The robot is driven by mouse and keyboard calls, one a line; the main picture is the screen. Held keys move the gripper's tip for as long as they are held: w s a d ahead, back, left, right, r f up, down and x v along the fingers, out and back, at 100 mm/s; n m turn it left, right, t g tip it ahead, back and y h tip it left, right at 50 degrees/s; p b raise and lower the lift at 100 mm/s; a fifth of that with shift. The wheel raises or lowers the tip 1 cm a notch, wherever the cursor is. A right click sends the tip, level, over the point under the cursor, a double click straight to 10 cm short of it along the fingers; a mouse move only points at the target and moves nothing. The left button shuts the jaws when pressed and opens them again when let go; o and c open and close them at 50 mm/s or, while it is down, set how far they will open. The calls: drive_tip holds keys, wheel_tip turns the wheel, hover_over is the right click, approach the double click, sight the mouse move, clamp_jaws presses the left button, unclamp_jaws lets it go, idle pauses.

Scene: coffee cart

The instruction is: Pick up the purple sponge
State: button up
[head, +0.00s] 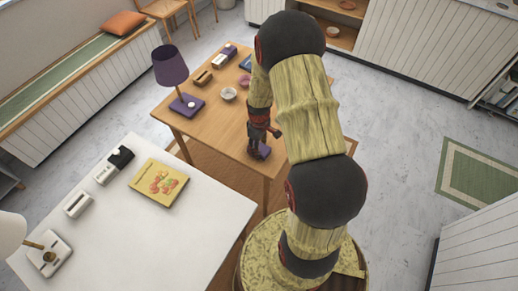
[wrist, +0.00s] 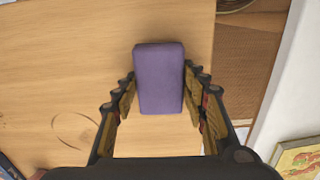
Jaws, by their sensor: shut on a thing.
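The purple sponge (wrist: 159,78) is a plain rounded block in the wrist view, its long side running up and down the picture. My gripper (wrist: 160,92) has a finger on each side of it and is shut on it. In the head view, my gripper (head: 259,150) points down at the front right part of the wooden table (head: 205,133), and a small part of the sponge (head: 265,151) shows beside the fingers. I cannot tell whether the sponge touches the tabletop.
A purple lamp (head: 171,66) stands at the table's left side. Two small bowls, a pink one (head: 243,82) and a pale one (head: 228,94), stand behind my gripper. A white table (head: 130,232) with a yellow book (head: 158,183) is at front left. The wood left of my gripper is clear.

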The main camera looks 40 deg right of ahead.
drive_tip(key=s+a+r+p, duration=0.2)
drive_tip(key=s+r+p, duration=0.2)
drive_tip(key=s+r, duration=0.7)
drive_tip(key=shift+s+a+r, duration=0.35)
drive_tip(key=shift+s+r, duration=0.05)
drive_tip(key=shift+s, duration=1.05)
drive_tip(key=o, duration=0.4)
drive_tip(key=c, duration=0.5)
drive_tip(key=shift+w+a, duration=0.1)
